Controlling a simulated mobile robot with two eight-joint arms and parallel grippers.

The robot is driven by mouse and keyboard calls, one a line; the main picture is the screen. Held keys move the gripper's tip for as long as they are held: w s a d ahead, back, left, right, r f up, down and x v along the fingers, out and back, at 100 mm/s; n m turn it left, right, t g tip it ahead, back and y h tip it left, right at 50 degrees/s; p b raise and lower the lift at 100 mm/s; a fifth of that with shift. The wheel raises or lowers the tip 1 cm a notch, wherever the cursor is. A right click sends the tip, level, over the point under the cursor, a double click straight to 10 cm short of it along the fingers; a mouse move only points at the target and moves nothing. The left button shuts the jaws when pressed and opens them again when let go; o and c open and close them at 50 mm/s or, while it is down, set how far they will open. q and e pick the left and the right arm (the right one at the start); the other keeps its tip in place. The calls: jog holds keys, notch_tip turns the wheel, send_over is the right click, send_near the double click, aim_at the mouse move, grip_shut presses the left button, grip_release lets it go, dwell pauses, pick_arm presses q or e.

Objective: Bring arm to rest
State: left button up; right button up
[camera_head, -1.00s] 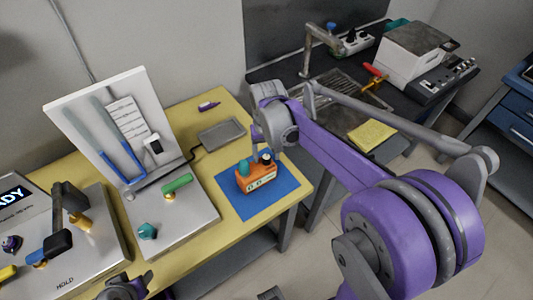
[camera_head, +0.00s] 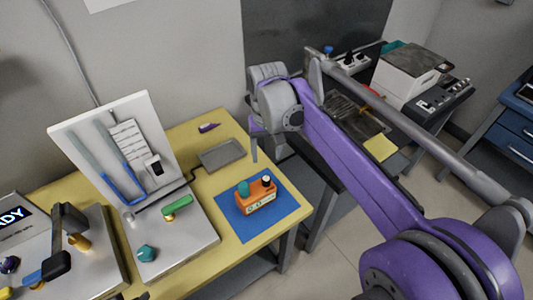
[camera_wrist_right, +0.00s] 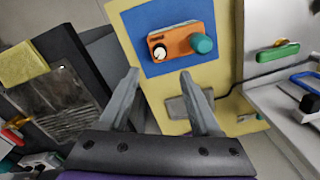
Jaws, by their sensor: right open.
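My right arm, purple and grey, reaches in from the right in the head view. Its gripper (camera_head: 254,146) hangs over the back right edge of the yellow table, raised and apart from the orange box. In the right wrist view the two grey fingers (camera_wrist_right: 160,76) are spread with nothing between them. The orange box (camera_head: 257,201) stands on a blue mat (camera_head: 232,222), with a teal knob and a dark, white-topped knob. The box also shows beyond the fingers in the right wrist view (camera_wrist_right: 178,42). My left gripper cannot be made out.
The yellow table (camera_head: 200,138) also carries a grey tray (camera_head: 222,155), a panel with a green handle (camera_head: 177,207) and a machine at the left.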

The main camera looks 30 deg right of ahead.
jog(key=s+a+f+n+t, duration=0.2)
jog(key=s+a+f, duration=0.2)
jog(key=s, duration=0.3)
jog(key=s+a+f+n+t, duration=0.1)
jog(key=s+a+f+t, duration=0.2)
jog(key=s+f, duration=0.3)
jog(key=shift+s+a+n, duration=0.4)
jog(key=shift+s, duration=0.55)
